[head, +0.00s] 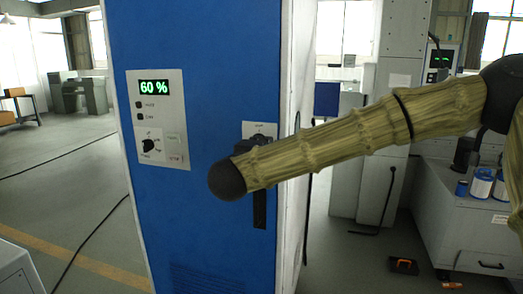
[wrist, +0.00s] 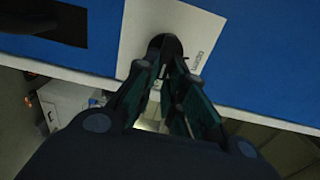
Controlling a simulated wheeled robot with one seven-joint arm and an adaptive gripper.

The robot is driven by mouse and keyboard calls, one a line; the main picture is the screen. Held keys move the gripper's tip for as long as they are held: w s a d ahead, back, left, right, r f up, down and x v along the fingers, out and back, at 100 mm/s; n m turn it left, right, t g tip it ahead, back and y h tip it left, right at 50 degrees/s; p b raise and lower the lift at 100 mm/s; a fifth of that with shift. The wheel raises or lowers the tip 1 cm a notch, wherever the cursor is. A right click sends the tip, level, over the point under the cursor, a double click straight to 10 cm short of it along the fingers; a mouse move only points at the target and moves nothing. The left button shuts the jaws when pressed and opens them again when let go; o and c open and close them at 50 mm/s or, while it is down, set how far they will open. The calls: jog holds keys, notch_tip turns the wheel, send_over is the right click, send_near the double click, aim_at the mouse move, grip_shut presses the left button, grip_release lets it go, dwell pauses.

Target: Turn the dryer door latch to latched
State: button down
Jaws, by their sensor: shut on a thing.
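The dryer (head: 205,60) is a tall blue cabinet, with its door facing me in the head view. Its latch sits on a white plate (head: 260,128) near the door's right edge, mostly hidden behind my arm. In the wrist view the latch (wrist: 165,43) is a dark rounded piece on the white plate (wrist: 197,25), with lettering beside it that seems to read OPEN. My gripper (wrist: 166,62) is shut on the latch, its fingertips on either side. The latch's exact angle is hidden by the fingers.
A black vertical bar (head: 260,208) is on the door below the plate. A control panel (head: 158,120) reading 60 % is on the left. Floor at left is mostly clear.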

dwell(0.4)
jog(key=c, duration=1.5)
grip_release()
jog(key=shift+d, duration=0.1)
jog(key=shift+s, duration=0.1)
jog(key=v, duration=1.1)
jog(key=shift+s, duration=0.35)
